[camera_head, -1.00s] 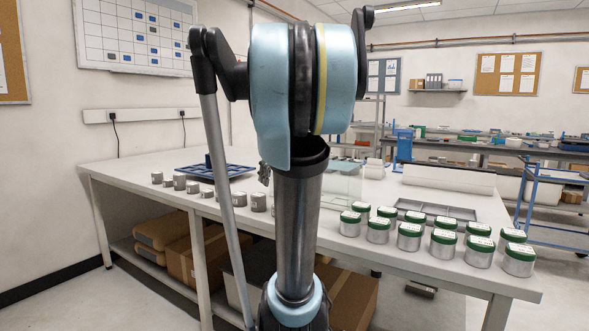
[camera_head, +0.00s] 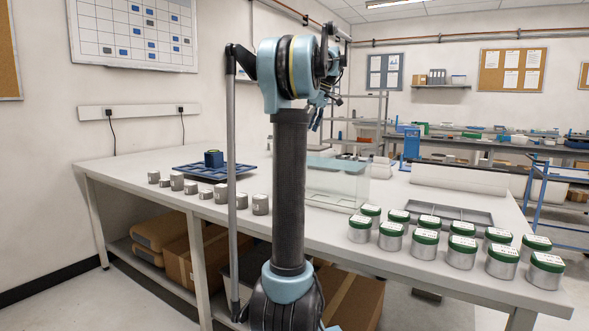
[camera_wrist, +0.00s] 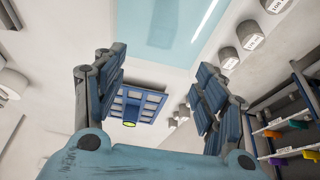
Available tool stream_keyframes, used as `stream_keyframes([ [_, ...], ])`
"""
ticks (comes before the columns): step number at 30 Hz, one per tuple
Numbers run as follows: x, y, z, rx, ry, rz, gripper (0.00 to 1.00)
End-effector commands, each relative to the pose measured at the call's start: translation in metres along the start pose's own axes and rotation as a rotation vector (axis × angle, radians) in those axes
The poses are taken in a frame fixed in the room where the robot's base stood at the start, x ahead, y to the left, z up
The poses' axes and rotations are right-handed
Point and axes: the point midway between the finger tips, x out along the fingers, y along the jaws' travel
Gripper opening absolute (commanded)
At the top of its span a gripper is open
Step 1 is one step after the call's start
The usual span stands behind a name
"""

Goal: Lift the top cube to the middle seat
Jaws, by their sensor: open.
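In the head view my gripper is small and partly hidden among the arm links. The middle seat cannot be singled out.
Several grey metal cylinders (camera_head: 177,181) line the left front edge. Several green-lidded jars (camera_head: 462,250) stand at the right front, before a grey tray (camera_head: 450,213). A white block (camera_head: 460,180) lies behind.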

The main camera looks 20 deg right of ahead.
Motion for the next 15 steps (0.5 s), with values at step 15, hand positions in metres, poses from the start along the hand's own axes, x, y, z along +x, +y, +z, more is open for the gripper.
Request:
stream_keyframes([
  [15, 0.089, 0.001, 0.004, 0.005, -0.001, 0.002, 0.65],
])
